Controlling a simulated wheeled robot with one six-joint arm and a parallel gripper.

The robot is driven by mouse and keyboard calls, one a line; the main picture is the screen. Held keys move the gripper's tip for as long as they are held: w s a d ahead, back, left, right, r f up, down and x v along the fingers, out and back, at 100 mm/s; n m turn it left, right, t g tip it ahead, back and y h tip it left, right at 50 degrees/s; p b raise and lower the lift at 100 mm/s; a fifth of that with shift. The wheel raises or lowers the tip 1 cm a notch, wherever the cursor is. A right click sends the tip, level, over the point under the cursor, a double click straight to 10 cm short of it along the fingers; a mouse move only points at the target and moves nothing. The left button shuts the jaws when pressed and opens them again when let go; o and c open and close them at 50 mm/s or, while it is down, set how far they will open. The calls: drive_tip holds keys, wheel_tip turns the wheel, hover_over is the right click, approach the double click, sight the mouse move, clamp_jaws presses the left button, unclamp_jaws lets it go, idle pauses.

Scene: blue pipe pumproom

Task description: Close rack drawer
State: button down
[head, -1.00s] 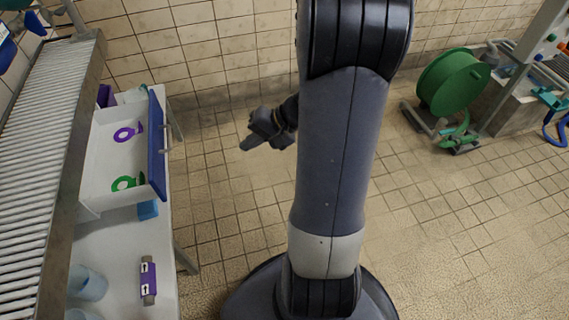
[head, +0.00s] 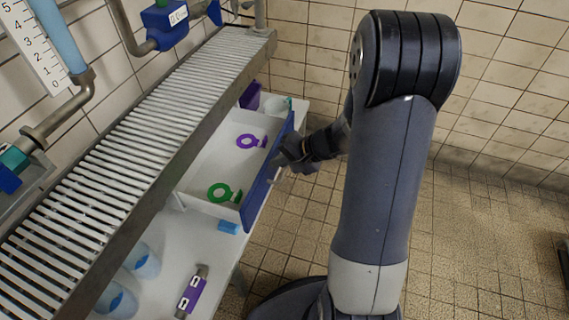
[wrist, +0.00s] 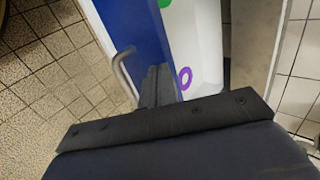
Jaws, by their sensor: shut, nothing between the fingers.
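The rack drawer (head: 203,158) is pulled out from under the slatted rack; its white tray holds a purple ring tag (head: 250,141) and a green ring tag (head: 222,192). Its blue front panel (head: 262,180) faces right, towards my arm. My gripper (head: 280,160) is shut and empty, at the outer side of the blue front. In the wrist view the shut fingers (wrist: 158,85) overlap the blue front (wrist: 140,30), beside its grey bar handle (wrist: 122,70). I cannot tell whether they touch the panel.
A slatted metal rack (head: 130,140) runs above the drawer. On the white table (head: 190,245) are a small blue block (head: 229,227), a purple-labelled cylinder (head: 191,292) and clear cups (head: 142,262). A purple box (head: 250,96) stands behind the drawer. The tiled floor to the right is clear.

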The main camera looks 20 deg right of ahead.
drive_tip(key=w+a+b, duration=0.2)
drive_tip(key=w+a, duration=0.9)
drive_tip(key=a, duration=0.4)
drive_tip(key=shift+w+a+b, duration=0.25)
drive_tip(key=shift+a+b, duration=0.1)
drive_tip(key=shift+b, duration=0.05)
drive_tip(key=shift+r, duration=0.1)
